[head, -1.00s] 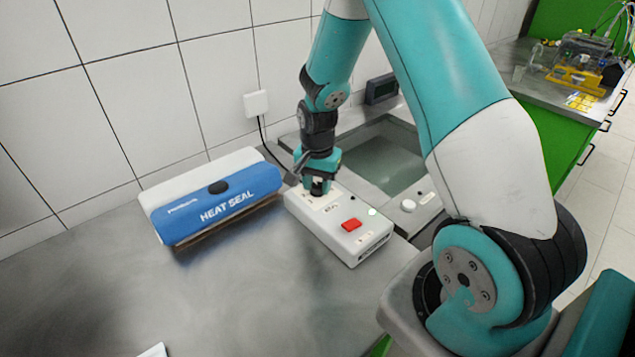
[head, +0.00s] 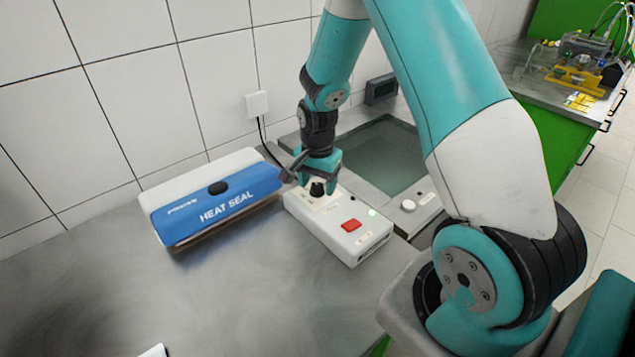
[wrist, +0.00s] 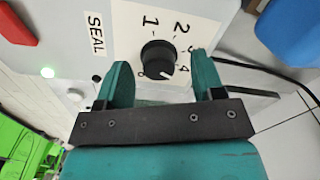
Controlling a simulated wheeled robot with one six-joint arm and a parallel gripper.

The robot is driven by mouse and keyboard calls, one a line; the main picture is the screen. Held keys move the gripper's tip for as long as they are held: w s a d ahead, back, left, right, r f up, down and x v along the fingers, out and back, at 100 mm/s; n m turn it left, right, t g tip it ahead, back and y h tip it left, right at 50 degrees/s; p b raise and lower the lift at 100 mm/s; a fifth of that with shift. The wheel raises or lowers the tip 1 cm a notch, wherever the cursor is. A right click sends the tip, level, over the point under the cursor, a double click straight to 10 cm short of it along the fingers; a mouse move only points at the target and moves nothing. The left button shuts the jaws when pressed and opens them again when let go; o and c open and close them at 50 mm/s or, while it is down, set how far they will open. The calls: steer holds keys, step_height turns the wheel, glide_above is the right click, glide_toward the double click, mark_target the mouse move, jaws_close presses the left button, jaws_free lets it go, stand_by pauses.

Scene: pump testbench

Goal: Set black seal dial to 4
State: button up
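The black seal dial (wrist: 158,58) is a round knob on the white seal control box (head: 340,222), beside the printed word SEAL. Numbers ring it; 1, 2, 3 and 4 are readable in the wrist view. Its white pointer mark is at the lower right of the knob, near the 4 and seemingly a little past it; part of the scale there is hard to read. My gripper (wrist: 160,62) is open, one finger on each side of the dial with gaps showing. In the head view the dial (head: 317,189) shows just below my gripper (head: 319,180).
A red button (head: 351,225) and a lit green lamp (head: 372,212) are on the same box. A chamber with a white knob (head: 409,206) is to the right.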

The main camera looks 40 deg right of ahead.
mark_target(318, 185)
steer(key=shift+a, duration=0.1)
step_height(318, 185, up, 17)
steer(key=b, duration=0.1)
steer(key=shift+r, duration=0.2)
stand_by(0.7)
